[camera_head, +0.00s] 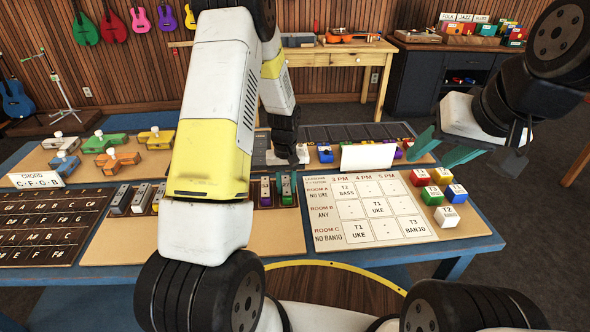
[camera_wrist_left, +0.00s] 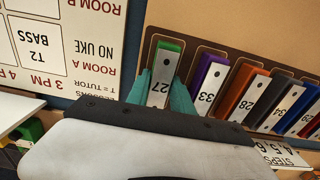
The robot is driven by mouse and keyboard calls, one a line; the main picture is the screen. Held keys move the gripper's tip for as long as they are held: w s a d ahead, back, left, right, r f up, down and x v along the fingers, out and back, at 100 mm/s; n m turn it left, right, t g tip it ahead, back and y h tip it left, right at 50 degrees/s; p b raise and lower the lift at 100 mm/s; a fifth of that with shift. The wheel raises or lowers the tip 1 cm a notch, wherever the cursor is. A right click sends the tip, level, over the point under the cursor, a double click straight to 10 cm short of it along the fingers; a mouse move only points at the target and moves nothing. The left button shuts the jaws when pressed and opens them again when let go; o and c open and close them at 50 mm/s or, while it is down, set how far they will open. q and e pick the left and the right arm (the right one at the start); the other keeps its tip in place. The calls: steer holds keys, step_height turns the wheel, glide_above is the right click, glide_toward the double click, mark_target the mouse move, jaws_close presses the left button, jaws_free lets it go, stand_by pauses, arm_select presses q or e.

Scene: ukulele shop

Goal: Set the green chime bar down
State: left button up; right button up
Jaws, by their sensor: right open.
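The green chime bar (camera_wrist_left: 166,62), marked 27, stands at the end of a row of bars in the left wrist view. It lines up with a brown-outlined slot on the tan board; I cannot tell whether its base touches the board. My left gripper (camera_wrist_left: 162,96) has its teal fingers on both sides of the bar, seemingly against it. In the head view the bar (camera_head: 287,188) shows beyond my left forearm. My right gripper (camera_head: 443,150) is open and empty above the table's right side.
Purple (camera_wrist_left: 209,83), orange (camera_wrist_left: 243,92) and other bars stand close beside it. A lesson chart (camera_head: 365,212) lies to the right, with coloured blocks (camera_head: 443,176) beyond it. A white card (camera_head: 368,157) stands behind the chart. Coloured clamps (camera_head: 105,142) lie at the left.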

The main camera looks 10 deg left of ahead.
arm_select(q)
steer(key=o, duration=0.4)
steer(key=shift+c, duration=0.2)
step_height(320, 180, up, 12)
step_height(320, 180, up, 10)
steer(key=f+t, duration=0.1)
steer(key=t, duration=0.1)
glide_above(286, 185)
steer(key=s, duration=0.4)
steer(key=s+d+r+m+t+h, duration=0.1)
steer(key=s+r+m+t, duration=0.1)
steer(key=s+r, duration=0.4)
steer(key=s+d+r+m+t+h, duration=0.1)
steer(key=s+r, duration=0.5)
steer(key=s, duration=0.8)
steer(key=shift+m+t, duration=0.4)
steer(key=shift+t, duration=0.2)
steer(key=shift+d, duration=0.1)
